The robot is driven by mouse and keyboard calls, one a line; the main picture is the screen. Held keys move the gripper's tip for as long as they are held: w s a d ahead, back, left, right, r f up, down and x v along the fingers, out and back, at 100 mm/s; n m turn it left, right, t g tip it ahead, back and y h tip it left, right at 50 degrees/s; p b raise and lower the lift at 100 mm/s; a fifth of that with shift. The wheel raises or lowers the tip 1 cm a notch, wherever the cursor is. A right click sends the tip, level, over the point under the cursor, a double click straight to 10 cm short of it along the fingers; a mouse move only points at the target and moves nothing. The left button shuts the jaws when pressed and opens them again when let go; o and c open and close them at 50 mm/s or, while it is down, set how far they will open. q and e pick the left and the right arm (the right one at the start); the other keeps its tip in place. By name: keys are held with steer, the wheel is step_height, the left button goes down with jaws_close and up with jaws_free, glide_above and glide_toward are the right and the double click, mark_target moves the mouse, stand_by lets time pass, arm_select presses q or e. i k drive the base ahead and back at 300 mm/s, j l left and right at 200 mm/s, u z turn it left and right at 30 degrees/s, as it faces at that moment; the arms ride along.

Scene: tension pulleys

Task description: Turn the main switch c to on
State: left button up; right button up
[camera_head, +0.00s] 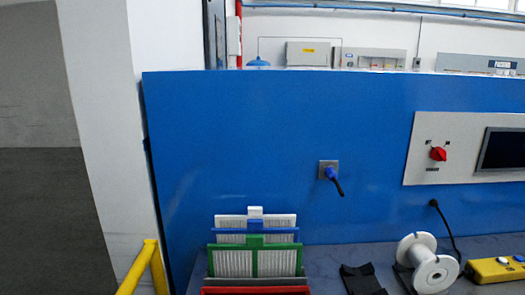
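A red rotary knob (438,154) sits on a light grey panel (425,128) at the right of the camera_head view. Small dark marks show above it and a small dark label below it; they are too small to read. The knob's exact angle is hard to tell. I cannot read a "c" marking on it. Neither of my grippers is in view, and nothing touches the knob.
The panel is on a blue wall (240,140) with a dark screen (503,149) and a blue handle (331,175) on a grey plate. Below are filter-like frames (232,263), a white spool (428,266) and a yellow box (493,270). A yellow rail (135,272) stands left.

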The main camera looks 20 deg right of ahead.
mark_target(439, 154)
steer(key=z, duration=0.45)
steer(key=l+z, duration=0.1)
steer(key=z, duration=0.8)
steer(key=l+z, duration=0.1)
steer(key=z, duration=0.35)
steer(key=j, duration=0.15)
steer(key=l+u, duration=0.4)
steer(key=i+j, duration=0.05)
